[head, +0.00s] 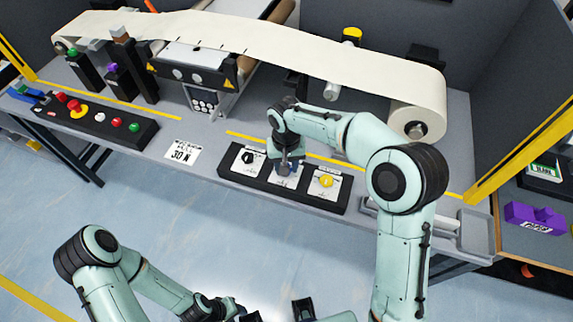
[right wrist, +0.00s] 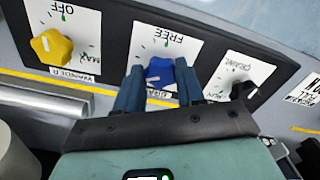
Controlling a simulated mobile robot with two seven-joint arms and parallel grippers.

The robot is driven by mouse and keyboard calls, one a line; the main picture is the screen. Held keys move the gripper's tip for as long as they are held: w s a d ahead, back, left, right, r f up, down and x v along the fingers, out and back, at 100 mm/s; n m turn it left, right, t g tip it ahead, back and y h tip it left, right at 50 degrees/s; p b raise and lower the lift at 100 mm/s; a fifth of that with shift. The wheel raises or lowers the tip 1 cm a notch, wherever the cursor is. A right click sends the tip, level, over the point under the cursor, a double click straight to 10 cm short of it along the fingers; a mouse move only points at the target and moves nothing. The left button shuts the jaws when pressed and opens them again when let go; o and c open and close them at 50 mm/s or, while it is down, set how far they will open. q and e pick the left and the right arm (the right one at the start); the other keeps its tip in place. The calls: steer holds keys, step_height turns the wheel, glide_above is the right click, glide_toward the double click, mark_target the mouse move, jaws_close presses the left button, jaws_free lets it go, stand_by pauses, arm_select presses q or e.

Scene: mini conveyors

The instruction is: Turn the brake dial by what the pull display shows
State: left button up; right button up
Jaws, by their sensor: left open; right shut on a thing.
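The dial panel (head: 333,205) on the bench front holds three dials on white cards. The middle, blue dial (right wrist: 160,72) has a card reading "FREE"; its lower label is partly hidden. My right gripper (head: 284,170) reaches down over it. In the right wrist view, my right gripper's two blue fingers (right wrist: 159,88) stand on either side of the blue dial and are shut on it. A white card (head: 182,152) left of the panel appears to read "30 N"; its upper line is too small to read surely. My left gripper (head: 271,311) is open and empty, low at the bottom edge.
A yellow dial (head: 326,181) and a black dial (head: 248,158) flank the blue one closely. A button box (head: 95,121) sits at left. A pale web runs above to a roll (head: 412,121). A grey tray (head: 475,232) lies right. Floor before the bench is clear.

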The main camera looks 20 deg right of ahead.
arm_select(q)
steer(key=shift+s+f, duration=0.15)
steer(key=shift+f, duration=0.1)
arm_select(e)
steer(key=shift+a+m, duration=0.1)
steer(key=shift+m, duration=2.1)
steer(key=o, duration=1)
steer(key=shift+o, duration=0.2)
arm_select(q)
steer(key=shift+w+r+p, duration=0.35)
steer(key=shift+r+p, duration=0.05)
steer(key=shift+r, duration=0.15)
steer(key=shift+w+r+p, duration=0.3)
steer(key=shift+r+p, duration=0.05)
steer(key=shift+r, duration=0.2)
arm_select(e)
step_height(320, 180, up, 14)
steer(key=shift+f, duration=0.25)
arm_select(q)
steer(key=shift+s, duration=0.1)
